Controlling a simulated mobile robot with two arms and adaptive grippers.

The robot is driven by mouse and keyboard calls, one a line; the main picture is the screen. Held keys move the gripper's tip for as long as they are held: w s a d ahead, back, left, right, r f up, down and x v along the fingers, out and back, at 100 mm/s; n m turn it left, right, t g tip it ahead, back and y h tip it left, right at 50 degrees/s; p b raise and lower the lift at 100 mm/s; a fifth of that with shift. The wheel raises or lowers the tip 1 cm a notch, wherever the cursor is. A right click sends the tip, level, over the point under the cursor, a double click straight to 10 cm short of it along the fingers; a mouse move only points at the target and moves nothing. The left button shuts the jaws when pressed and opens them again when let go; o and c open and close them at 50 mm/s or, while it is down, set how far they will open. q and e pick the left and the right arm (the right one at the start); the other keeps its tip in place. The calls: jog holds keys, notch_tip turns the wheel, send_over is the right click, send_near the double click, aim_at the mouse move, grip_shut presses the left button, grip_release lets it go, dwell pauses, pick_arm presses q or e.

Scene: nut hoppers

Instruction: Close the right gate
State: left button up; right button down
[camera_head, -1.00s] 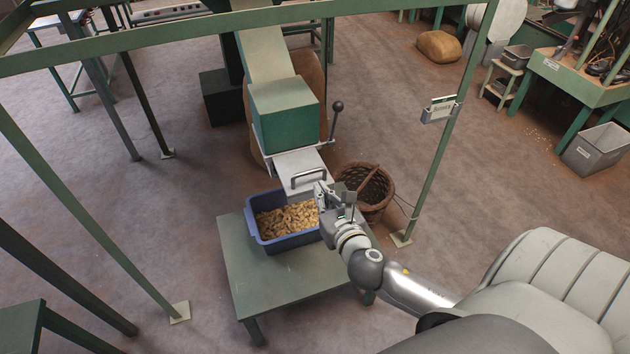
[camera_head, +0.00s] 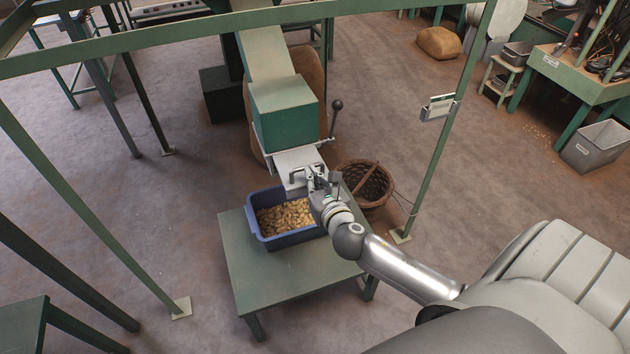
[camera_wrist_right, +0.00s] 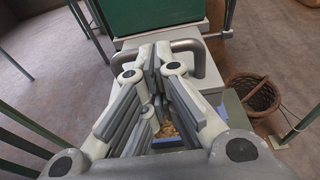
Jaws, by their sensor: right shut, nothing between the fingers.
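The gate is a pale metal plate (camera_head: 297,158) with a bar handle, sticking out of the lower front of the green hopper box (camera_head: 285,112). In the right wrist view the grey handle (camera_wrist_right: 205,62) shows on both sides of my fingertips. My right gripper (camera_head: 314,174) is shut and empty, its tips at the handle; I cannot tell whether they touch it. The closed fingers also fill the middle of the right wrist view (camera_wrist_right: 152,62). A blue bin (camera_head: 259,236) holding tan nuts stands under the gate. My left gripper is not in view.
The bin stands on a low green table (camera_head: 240,275). A wicker basket (camera_head: 371,205) is on the floor to its right. A lever with a dark knob (camera_head: 336,106) rises beside the hopper. A green frame post (camera_head: 437,160) stands at right.

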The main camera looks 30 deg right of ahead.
aim_at(303, 165)
jog(key=x, duration=0.2)
jog(key=r+x, duration=0.1)
jog(key=x, duration=0.5)
jog(key=shift+w+d+r+p, duration=0.1)
jog(key=shift+w+r+p, duration=0.25)
jog(key=shift+p, duration=0.05)
jog(key=shift+r, duration=0.2)
jog(key=shift+d, duration=0.1)
